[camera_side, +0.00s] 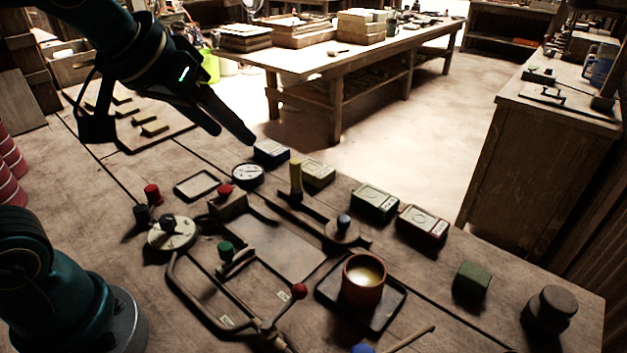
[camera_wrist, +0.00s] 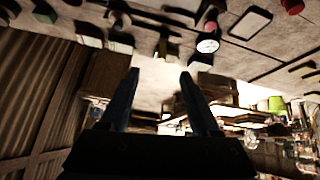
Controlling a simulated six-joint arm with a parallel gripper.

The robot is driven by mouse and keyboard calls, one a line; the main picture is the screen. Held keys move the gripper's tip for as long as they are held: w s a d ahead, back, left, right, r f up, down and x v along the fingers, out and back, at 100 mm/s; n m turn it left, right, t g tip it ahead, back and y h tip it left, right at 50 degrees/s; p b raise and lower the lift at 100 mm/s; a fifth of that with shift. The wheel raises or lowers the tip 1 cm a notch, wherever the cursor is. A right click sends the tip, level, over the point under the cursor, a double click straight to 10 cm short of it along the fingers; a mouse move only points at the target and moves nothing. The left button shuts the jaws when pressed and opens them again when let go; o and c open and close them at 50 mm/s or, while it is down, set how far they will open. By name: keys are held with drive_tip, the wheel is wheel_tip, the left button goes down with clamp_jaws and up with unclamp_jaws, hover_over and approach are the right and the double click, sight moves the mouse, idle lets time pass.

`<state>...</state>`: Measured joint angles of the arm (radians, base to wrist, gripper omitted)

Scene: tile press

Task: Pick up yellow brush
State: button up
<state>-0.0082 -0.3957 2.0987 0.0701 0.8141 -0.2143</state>
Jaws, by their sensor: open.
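A slim yellow upright piece (camera_side: 296,176), which I take for the yellow brush, stands near the middle of the bench in the side view, beside a long dark bar. Its bristles cannot be made out. My gripper (camera_side: 232,134) is in the air above the back left of the bench, left of the yellow piece and higher, apart from it. In the wrist view my gripper (camera_wrist: 159,72) shows two spread fingers with nothing between them. I cannot pick out the brush for sure in that view.
A round gauge (camera_side: 248,174) and several small boxes, one dark blue (camera_side: 271,152), stand around the yellow piece. A bent-handled press frame (camera_side: 205,305) and an orange pot (camera_side: 364,285) on a dark tray (camera_side: 331,289) are nearer. Red (camera_side: 152,194) and green (camera_side: 225,248) knobs stick up.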

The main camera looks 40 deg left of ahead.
drive_tip(key=w+a+f+n, duration=0.1)
drive_tip(key=w+f, duration=0.1)
drive_tip(key=w, duration=0.6)
drive_tip(key=g, duration=0.2)
hover_over(298, 173)
drive_tip(key=shift+y, duration=0.4)
drive_tip(key=f, duration=0.7)
drive_tip(key=shift+s+a, duration=0.1)
drive_tip(key=shift+a, duration=0.25)
drive_tip(key=shift+g, duration=0.4)
wheel_tip(298, 173, down, 4)
drive_tip(key=shift+a+f, duration=0.1)
drive_tip(key=shift+x, duration=2.6)
clamp_jaws()
